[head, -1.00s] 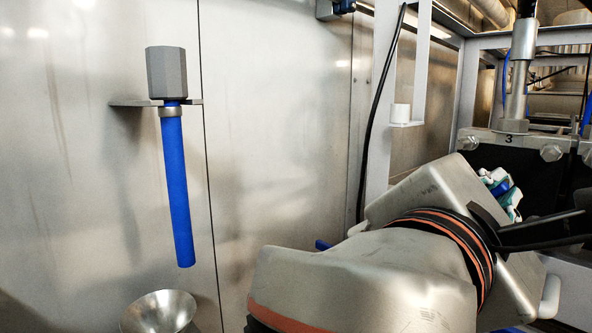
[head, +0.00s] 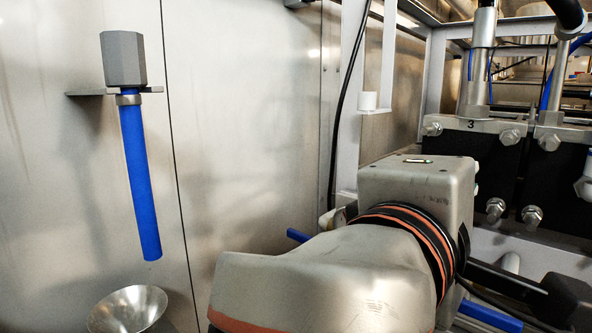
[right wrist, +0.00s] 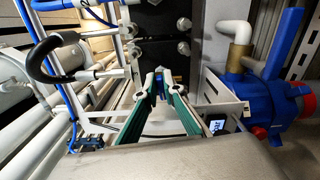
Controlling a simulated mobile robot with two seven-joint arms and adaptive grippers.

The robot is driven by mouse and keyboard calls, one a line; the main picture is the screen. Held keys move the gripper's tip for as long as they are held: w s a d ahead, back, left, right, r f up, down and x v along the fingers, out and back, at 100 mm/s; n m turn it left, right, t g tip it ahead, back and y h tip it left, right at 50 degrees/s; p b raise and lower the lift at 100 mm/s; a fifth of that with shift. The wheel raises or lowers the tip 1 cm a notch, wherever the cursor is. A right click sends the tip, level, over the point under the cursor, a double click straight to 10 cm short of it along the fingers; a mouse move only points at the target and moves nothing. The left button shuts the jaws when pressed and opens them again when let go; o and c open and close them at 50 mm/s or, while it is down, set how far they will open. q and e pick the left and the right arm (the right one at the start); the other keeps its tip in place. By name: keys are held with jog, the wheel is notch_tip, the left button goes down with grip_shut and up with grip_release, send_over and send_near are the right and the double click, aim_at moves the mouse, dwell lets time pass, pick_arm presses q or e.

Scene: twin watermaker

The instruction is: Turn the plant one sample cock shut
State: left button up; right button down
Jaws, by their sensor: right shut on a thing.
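My right gripper (right wrist: 158,82) shows in the right wrist view, its two green-sided fingers reaching forward and closing in at the tips. A small blue piece (right wrist: 158,74) shows between the tips, and the gripper is shut on it. It looks like the sample cock's handle, but the body of the cock is hidden and its angle cannot be told. In the head view my own right arm covers the gripper and the cock. My left gripper is in neither view.
Black blocks (head: 470,155) with bolts and the number 3 stand at the right. A grey hexagonal fitting (head: 123,58) with a blue tube (head: 141,180) hangs above a metal funnel (head: 128,310). A blue pump (right wrist: 262,100) stands right in the wrist view.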

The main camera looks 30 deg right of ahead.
dwell(0.4)
jog(key=c, duration=2.2)
grip_release()
jog(key=shift+o, duration=0.2)
jog(key=shift+a, duration=0.1)
